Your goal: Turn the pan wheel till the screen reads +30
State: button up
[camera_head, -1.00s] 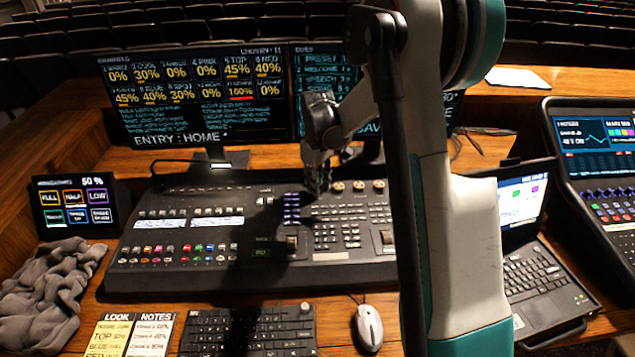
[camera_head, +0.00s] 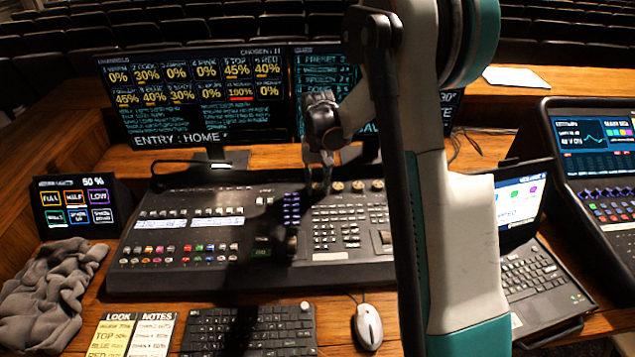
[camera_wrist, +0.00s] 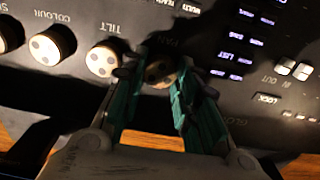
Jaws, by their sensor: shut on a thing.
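The pan wheel (camera_wrist: 161,71) is a round knob on the console, the last in its row, beside the "TILT" knob in the wrist view. My gripper (camera_wrist: 157,76) is closed with its teal fingers on either side of the wheel. In the head view my gripper (camera_head: 318,186) is at the left end of the pale knob row and hides the wheel. The right-hand screen (camera_head: 449,103) is mostly hidden behind my arm. A fragment like "30°" shows at its edge; its sign cannot be read.
The tilt knob (camera_wrist: 102,60) stands close to one finger, and lit keys (camera_wrist: 236,60) lie on the other side. Two monitors stand behind the console (camera_head: 190,270). A laptop (camera_head: 540,275), mouse (camera_head: 368,326) and keyboard (camera_head: 250,330) lie around it.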

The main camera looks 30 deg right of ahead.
aim_at(317, 186)
jog(key=shift+m, duration=0.5)
jog(key=o, duration=1.1)
notch_tip(317, 186, up, 12)
dwell(0.5)
